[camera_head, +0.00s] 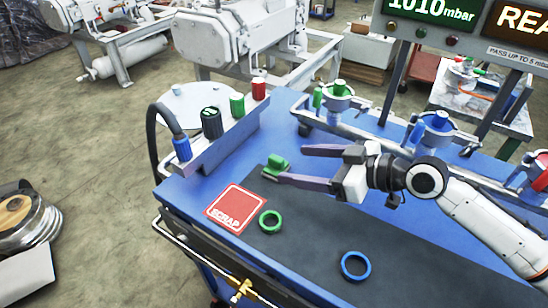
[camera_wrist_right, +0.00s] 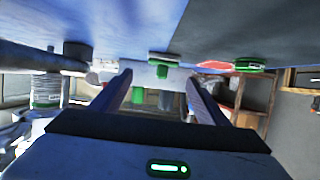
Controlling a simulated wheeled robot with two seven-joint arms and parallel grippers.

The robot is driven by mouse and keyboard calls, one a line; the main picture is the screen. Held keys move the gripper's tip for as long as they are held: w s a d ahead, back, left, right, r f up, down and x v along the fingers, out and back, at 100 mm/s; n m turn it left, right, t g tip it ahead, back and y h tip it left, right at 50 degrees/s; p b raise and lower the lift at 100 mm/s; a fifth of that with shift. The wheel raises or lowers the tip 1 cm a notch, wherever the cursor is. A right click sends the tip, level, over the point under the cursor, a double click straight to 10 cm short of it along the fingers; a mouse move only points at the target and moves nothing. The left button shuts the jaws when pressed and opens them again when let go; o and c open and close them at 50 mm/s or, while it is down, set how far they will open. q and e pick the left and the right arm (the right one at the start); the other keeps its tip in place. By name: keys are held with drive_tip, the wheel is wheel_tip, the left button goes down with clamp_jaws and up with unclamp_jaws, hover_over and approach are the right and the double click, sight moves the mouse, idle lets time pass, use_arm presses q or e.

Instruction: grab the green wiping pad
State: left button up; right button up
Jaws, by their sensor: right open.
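In the right wrist view the green pad (camera_wrist_right: 164,60) shows ahead, between the directions of the two fingers. My right gripper (camera_head: 284,164) is open, with its two purple fingers pointing left. The nearer fingertip is close to the pad's front edge; I cannot tell if they touch. The right wrist view shows nothing held between the fingers (camera_wrist_right: 160,85). My left gripper is not in view.
A red SCRAP square (camera_head: 235,208), a green ring (camera_head: 270,221) and a blue ring (camera_head: 355,266) lie in front. A panel with coloured knobs (camera_head: 222,140) stands at the left. A rail with clamped fittings (camera_head: 338,98) runs behind. The mat between the rings is clear.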

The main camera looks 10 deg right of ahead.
sight(283, 164)
drive_tip(key=shift+x, duration=0.75)
drive_tip(key=x, duration=0.4)
drive_tip(key=shift+a+f+p, duration=0.15)
drive_tip(key=shift+a+p, duration=0.15)
drive_tip(key=shift+p, duration=0.05)
drive_tip(key=shift+w+a+f, duration=0.2)
drive_tip(key=shift+w+a, duration=0.05)
drive_tip(key=shift+w, duration=0.05)
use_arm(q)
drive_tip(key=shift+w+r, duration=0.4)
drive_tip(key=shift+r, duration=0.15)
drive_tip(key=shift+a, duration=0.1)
use_arm(e)
drive_tip(key=c, duration=1.1)
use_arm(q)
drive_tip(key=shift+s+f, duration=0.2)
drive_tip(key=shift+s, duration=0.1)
use_arm(e)
drive_tip(key=shift+c, duration=0.2)
drive_tip(key=shift+r, duration=0.1)
